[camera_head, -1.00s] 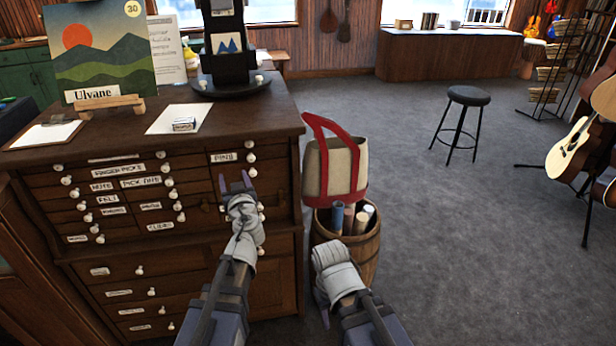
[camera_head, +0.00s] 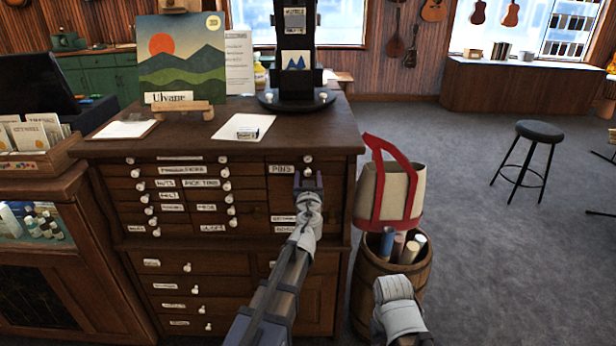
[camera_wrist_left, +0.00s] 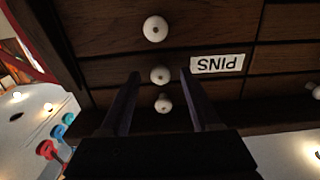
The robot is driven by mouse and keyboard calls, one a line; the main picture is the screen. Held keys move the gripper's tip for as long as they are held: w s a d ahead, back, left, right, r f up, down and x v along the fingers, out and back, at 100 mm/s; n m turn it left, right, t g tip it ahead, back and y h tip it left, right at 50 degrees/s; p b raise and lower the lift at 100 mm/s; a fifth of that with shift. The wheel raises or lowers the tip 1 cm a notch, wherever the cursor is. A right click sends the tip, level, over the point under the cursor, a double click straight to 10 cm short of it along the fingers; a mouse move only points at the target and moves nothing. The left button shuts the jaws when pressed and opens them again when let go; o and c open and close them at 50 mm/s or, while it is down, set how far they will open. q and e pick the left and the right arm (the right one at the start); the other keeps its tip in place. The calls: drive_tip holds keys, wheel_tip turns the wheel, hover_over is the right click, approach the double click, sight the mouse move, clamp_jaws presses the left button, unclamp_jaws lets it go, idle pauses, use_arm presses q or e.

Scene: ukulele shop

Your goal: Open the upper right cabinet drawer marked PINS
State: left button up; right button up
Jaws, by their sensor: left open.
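The drawer marked PINS (camera_head: 281,169) is at the upper right of the dark wooden cabinet (camera_head: 340,145) and looks shut. Its label also shows upside down in the left wrist view (camera_wrist_left: 217,64). A round white knob (camera_wrist_left: 160,75) sits beside the label, with other knobs above and below it. My left gripper (camera_head: 308,180) is open in front of this drawer. In the left wrist view the knob appears between its fingertips (camera_wrist_left: 160,78); I cannot tell whether they touch it. My right arm's wrist (camera_head: 398,305) is low at the right; its fingers do not show clearly.
A barrel (camera_head: 415,275) with rolled papers and a red-handled tote bag (camera_head: 400,195) stand right of the cabinet. A black display stand (camera_head: 295,98), a landscape picture (camera_head: 180,60) and papers are on its top.

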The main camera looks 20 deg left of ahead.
use_arm(q)
drive_tip(key=shift+w+a, duration=0.2)
drive_tip(key=shift+w, duration=0.3)
drive_tip(key=shift+s, duration=0.1)
clamp_jaws()
idle(1.0)
